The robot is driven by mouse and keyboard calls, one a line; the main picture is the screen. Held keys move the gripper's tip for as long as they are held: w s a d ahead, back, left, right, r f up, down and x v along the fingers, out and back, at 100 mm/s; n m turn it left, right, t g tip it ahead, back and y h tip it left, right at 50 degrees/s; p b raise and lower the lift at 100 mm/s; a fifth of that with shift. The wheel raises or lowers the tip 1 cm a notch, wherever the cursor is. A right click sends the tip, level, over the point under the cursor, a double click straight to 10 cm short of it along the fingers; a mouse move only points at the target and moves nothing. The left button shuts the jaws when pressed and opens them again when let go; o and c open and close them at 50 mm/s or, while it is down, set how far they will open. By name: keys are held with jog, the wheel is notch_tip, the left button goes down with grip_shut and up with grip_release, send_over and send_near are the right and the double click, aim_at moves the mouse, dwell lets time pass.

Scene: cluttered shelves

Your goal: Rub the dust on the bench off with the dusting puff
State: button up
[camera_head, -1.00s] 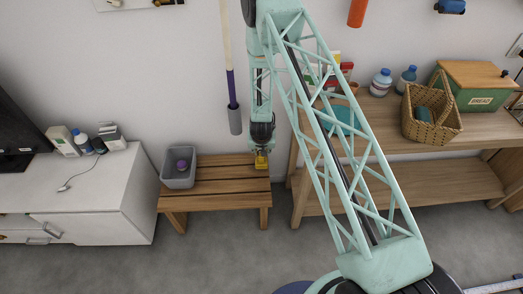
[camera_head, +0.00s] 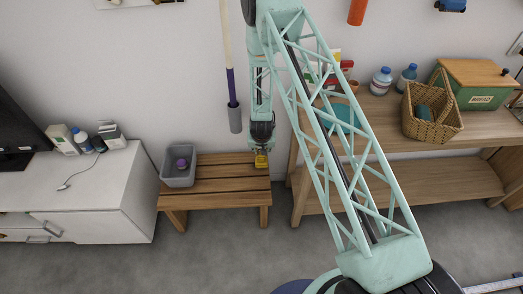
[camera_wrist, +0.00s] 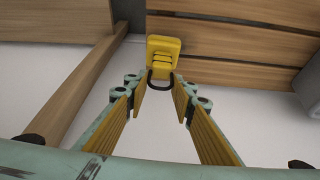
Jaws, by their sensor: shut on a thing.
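The wooden slatted bench (camera_head: 222,186) stands low against the wall. Its planks also show in the wrist view (camera_wrist: 230,40). The dusting puff appears to be the small yellow block (camera_wrist: 163,50) with a black loop handle, over the bench's right end; it also shows in the head view (camera_head: 261,162). My gripper (camera_wrist: 163,88) is shut on the puff's handle, above the bench top. I cannot tell whether the puff's underside touches the planks. No dust can be made out clearly on the bench.
A grey bin (camera_head: 166,178) with a purple thing (camera_head: 182,163) in it sits on the bench's left end. A white cabinet (camera_head: 110,190) stands left. A wooden shelf unit (camera_head: 440,180) with a basket (camera_head: 430,128) stands close on the right. The bench's middle is clear.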

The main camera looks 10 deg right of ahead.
jog(key=shift+f+b, duration=0.4)
jog(key=shift+f, duration=0.15)
dwell(0.8)
jog(key=shift+a, duration=0.1)
jog(key=shift+w+a+r, duration=0.1)
jog(key=shift+w+a, duration=0.05)
jog(key=shift+a, duration=0.45)
jog(key=shift+w+a, duration=0.1)
jog(key=shift+a, duration=0.65)
jog(key=shift+w+a, duration=0.25)
jog(key=shift+a, duration=1)
jog(key=shift+w+a+p, duration=0.2)
jog(key=shift+a+p, duration=0.2)
jog(key=shift+a, duration=0.85)
jog(key=shift+f, duration=0.2)
jog(key=shift+d, duration=0.2)
